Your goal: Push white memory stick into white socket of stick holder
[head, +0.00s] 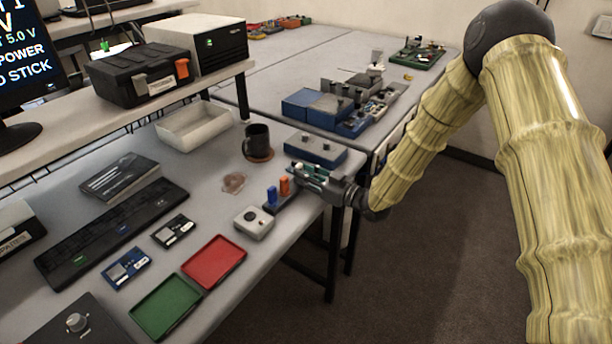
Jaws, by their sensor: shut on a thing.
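The stick holder (283,204) is a dark strip at the right edge of the near table. A blue stick (271,195) and an orange stick (285,185) stand upright in it. My gripper (299,170) is at the holder's far end, just beyond and above the orange stick, reaching in from the right. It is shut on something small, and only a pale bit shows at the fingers. I take it to be the white memory stick, but its shape is mostly hidden. The white socket is hidden too, and I cannot tell whether the stick touches it.
A grey box with a round knob (253,223) stands close in front of the holder. A blue-grey block (315,150) lies just behind my gripper. A dark mug (257,140) stands behind left. Red (214,262) and green (166,300) trays lie nearer.

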